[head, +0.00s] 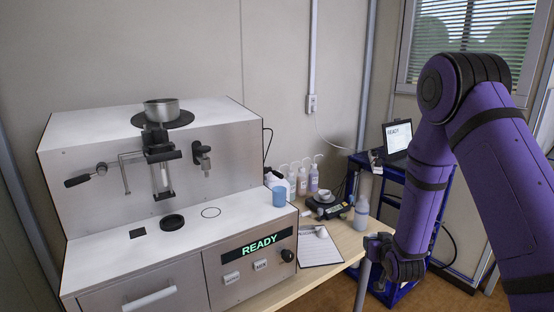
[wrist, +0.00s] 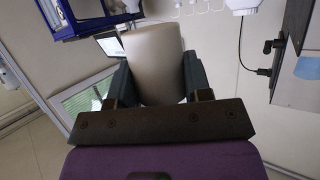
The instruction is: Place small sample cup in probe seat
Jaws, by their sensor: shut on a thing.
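My gripper (wrist: 157,75) is shut on a smooth, pale beige, rounded thing (wrist: 158,60) in the wrist view. It fills the space between the dark fingers and looks like the small sample cup, though its rim is not visible. In the head view my gripper (head: 377,247) is at the right, beyond the bench's right end and away from the analyser; what it holds is hard to make out there. The analyser (head: 95,150) has a vertical probe (head: 163,178) on its front. A raised black ring (head: 172,222) on the white deck below it looks like the probe seat and appears empty.
A metal bowl (head: 161,110) stands on the analyser. Pump bottles (head: 302,180), a scale with a small cup (head: 325,197), a squeeze bottle (head: 361,218) and paper (head: 318,250) crowd the wooden bench. A blue cart (head: 393,200) stands behind my gripper.

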